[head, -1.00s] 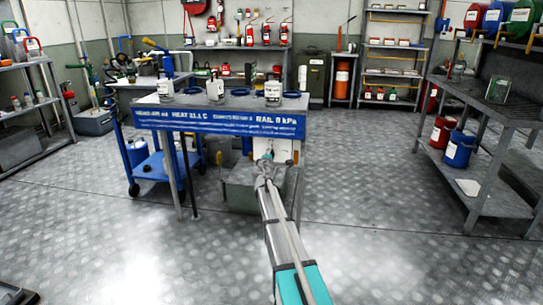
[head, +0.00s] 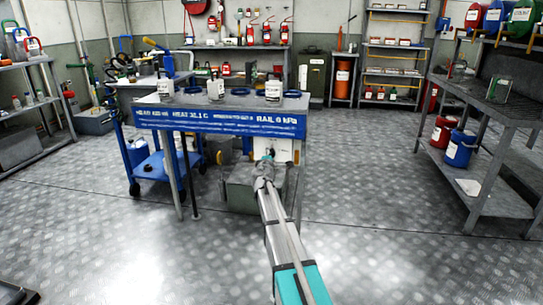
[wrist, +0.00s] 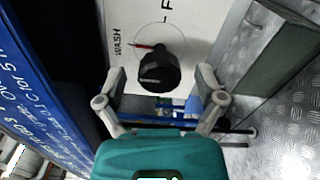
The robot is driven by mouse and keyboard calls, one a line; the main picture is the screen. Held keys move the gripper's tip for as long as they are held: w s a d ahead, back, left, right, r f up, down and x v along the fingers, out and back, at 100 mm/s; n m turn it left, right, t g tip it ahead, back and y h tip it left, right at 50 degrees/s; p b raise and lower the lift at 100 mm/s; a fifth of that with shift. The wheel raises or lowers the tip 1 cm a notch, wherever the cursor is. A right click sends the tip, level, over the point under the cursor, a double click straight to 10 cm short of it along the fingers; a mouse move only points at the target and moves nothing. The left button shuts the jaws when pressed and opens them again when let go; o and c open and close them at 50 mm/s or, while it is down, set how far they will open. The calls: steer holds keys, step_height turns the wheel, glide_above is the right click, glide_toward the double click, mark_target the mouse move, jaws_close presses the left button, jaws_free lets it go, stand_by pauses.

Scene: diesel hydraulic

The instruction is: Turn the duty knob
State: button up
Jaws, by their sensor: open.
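The duty knob (wrist: 158,72) is a round black knob on a pale panel (wrist: 185,18) in the wrist view. A red pointer mark lies at its upper left, near the printed word WASH, and a partly cut-off label starting with F stands above it. My gripper (wrist: 161,76) is open, with one finger to the left of the knob and one to the right. Gaps show between the knob and both fingers in this view; depth is hard to judge. In the head view my gripper (head: 263,178) is in front of the white panel (head: 283,149), and the knob cannot be made out.
A blue bench front (head: 225,121) with printed text lies left of the panel, close to the gripper in the wrist view (wrist: 45,85). Cans stand on the bench top. A grey shelf unit (head: 487,115) stands at the right. The patterned metal floor is clear between.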

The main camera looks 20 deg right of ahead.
steer(key=v, duration=1.1)
stand_by(0.4)
steer(key=s+a+f+m+g+y+p, duration=0.1)
steer(key=s+a+f+m+g+p, duration=0.15)
steer(key=s+m+g, duration=0.4)
steer(key=s+a+f+m+g+y+p, duration=0.15)
steer(key=s+m+p, duration=0.25)
steer(key=s, duration=0.5)
steer(key=s+a+f+m+g+y+p, duration=0.25)
steer(key=s+a+g+y+p, duration=0.45)
steer(key=s+a, duration=0.95)
step_height(320, 180, up, 38)
steer(key=p, duration=3.6)
steer(key=shift+w+m, duration=0.3)
steer(key=shift+w, duration=0.05)
steer(key=shift+y, duration=0.25)
